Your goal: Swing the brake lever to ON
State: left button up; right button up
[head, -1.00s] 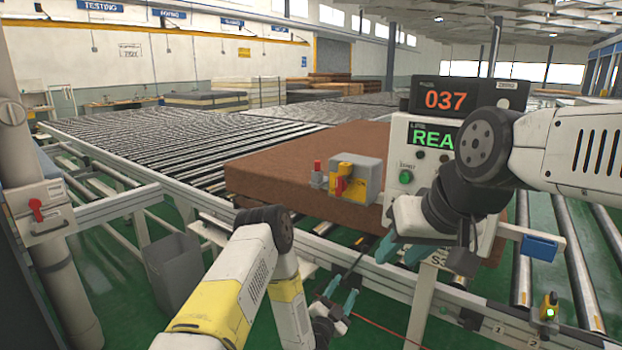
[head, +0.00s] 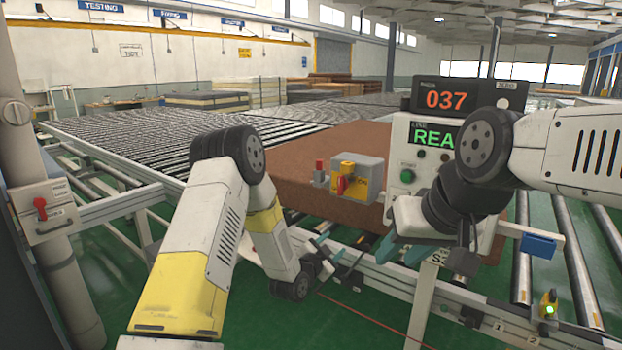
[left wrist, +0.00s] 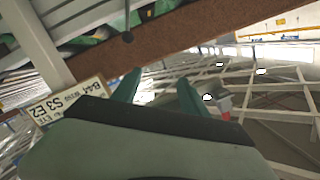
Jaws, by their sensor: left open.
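A grey box with a yellow face (head: 358,180) stands at the near edge of the brown mattress in the head view. A red lever (head: 345,180) is on its front, beside a partly readable ON mark. My left gripper (head: 332,252) is below the box, open and apart from the lever. In the left wrist view its teal fingers (left wrist: 158,92) are spread with nothing between them. A small red part (left wrist: 226,108) shows right of them; I cannot tell whether it is the lever. My right gripper (head: 402,250) is open and empty below the control panel.
The control panel (head: 407,150) with a green button and the 037 display (head: 446,99) stands right of the box. A small red button (head: 319,167) is left of it. The conveyor rail (head: 400,283) runs under my grippers.

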pick_arm(q)
jog(key=s+a+r+n+g+y, duration=0.1)
jog(key=s+a+r+n+y, duration=0.1)
jog(key=s+a+r, duration=0.3)
jog(key=s+a+r+n+g+y, duration=0.1)
jog(key=a+r+n, duration=0.1)
jog(key=a+r, duration=0.35)
jog(key=s+a+r+n+g+y, duration=0.1)
jog(key=s+a+r+n+y, duration=0.15)
jog(key=r, duration=0.55)
jog(key=s+a+r+n+g, duration=0.1)
jog(key=s+a, duration=0.1)
jog(key=s, duration=0.7)
jog(key=s+a+r+n+g, duration=0.2)
jog(key=s+a, duration=0.1)
jog(key=s, duration=0.7)
jog(key=s+a+r+n+g, duration=0.1)
jog(key=s+a+n+g, duration=0.1)
jog(key=s, duration=0.7)
jog(key=shift+s+a+r, duration=0.2)
jog(key=shift+a+r, duration=0.1)
jog(key=shift+r, duration=0.05)
jog(key=shift+n, duration=0.25)
pick_arm(e)
jog(key=shift+c, duration=0.2)
